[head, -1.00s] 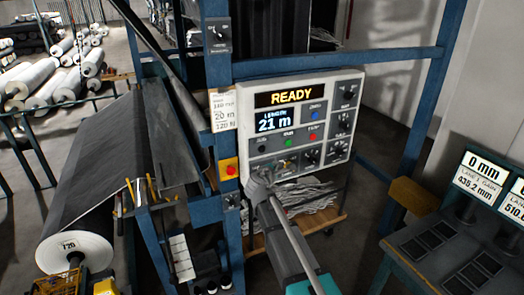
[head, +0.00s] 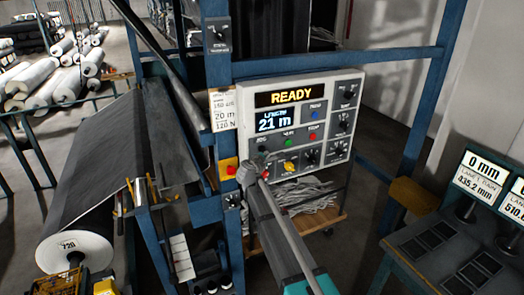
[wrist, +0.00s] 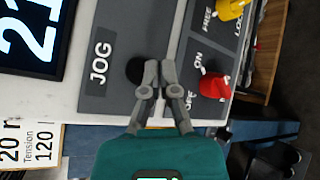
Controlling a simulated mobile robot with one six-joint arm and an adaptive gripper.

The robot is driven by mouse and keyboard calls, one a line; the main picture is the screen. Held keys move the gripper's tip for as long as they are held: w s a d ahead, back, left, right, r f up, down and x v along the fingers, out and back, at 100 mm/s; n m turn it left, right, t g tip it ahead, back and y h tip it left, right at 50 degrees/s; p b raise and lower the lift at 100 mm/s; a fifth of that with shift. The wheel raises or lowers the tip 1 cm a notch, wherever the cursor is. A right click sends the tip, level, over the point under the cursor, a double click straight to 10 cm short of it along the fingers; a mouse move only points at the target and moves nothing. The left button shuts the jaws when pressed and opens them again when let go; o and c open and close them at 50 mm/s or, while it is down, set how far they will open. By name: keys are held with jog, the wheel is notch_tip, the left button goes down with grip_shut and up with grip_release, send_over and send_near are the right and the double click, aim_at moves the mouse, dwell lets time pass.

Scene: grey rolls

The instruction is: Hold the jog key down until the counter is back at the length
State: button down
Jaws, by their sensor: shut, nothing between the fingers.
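The jog key is a round black button (wrist: 138,70) beside the white word JOG on the grey control panel (wrist: 113,25). My gripper (wrist: 160,68) is shut and empty. In the wrist view its tips are just right of the key and overlap its edge. I cannot tell whether they touch it. In the head view my gripper (head: 247,170) is at the panel's lower left corner, below the key (head: 261,149). The counter screen (head: 278,120) reads 21 m. A paper card (head: 224,108) left of the panel shows 20 m and 120 N.
An amber display (head: 291,96) reads READY. A red knob (wrist: 213,86) marked ON and OFF sits close to my fingertips, with a yellow knob (wrist: 230,9) farther up. A red button on a yellow box (head: 228,168) is on the blue post just left of my gripper.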

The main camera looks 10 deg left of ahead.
aim_at(264, 150)
jog(key=shift+w+a, duration=0.4)
jog(key=shift+w, duration=0.1)
jog(key=shift+w+a, duration=0.5)
jog(key=shift+w, duration=0.2)
dwell(4.0)
jog(key=shift+s+d, duration=0.1)
jog(key=shift+s, duration=0.05)
dwell(1.2)
jog(key=shift+s+d, duration=0.4)
jog(key=shift+s, duration=0.15)
dwell(0.3)
jog(key=shift+s+d, duration=0.75)
jog(key=shift+s, duration=0.25)
jog(key=shift+s+d, duration=0.75)
jog(key=shift+s, duration=0.25)
